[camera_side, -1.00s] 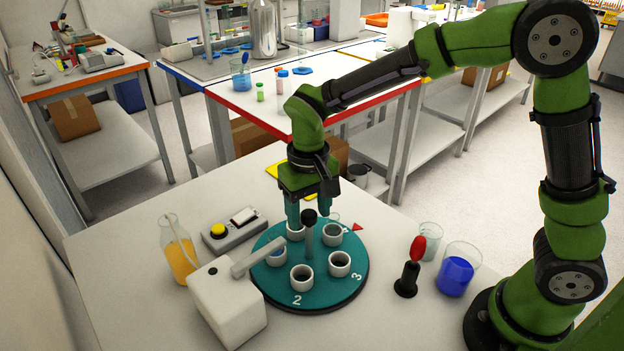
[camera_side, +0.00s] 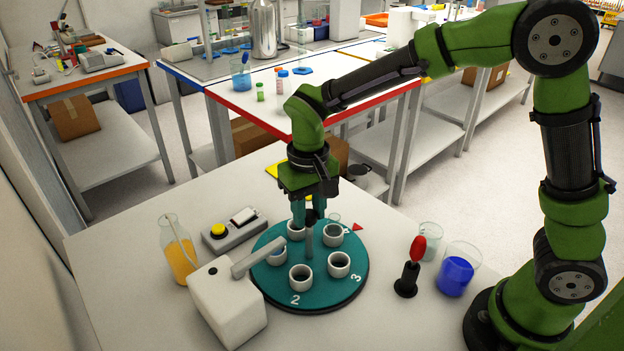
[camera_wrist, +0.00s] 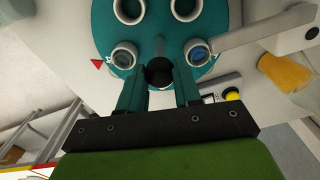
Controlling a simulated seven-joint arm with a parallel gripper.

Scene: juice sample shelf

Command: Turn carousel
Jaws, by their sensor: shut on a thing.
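The teal carousel (camera_side: 328,296) is a round disc with several white cup holders, such as the one near the number 2 (camera_side: 301,278). A grey post (camera_side: 310,243) with a round black knob (camera_wrist: 159,71) rises from its middle. My gripper (camera_wrist: 160,88) points down over the carousel and is shut on the knob, one teal finger on each side. A red triangle pointer (camera_side: 357,226) lies beside the rim, near the number 4 in the wrist view. In the side view, the fingers partly hide the knob and rear holders.
A white box device (camera_side: 228,302) reaches its grey arm over the carousel's left side. An orange flask (camera_side: 178,250) and a yellow-button box (camera_side: 234,231) stand left. A red-topped black stand (camera_side: 407,279) and a blue beaker (camera_side: 455,272) stand right.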

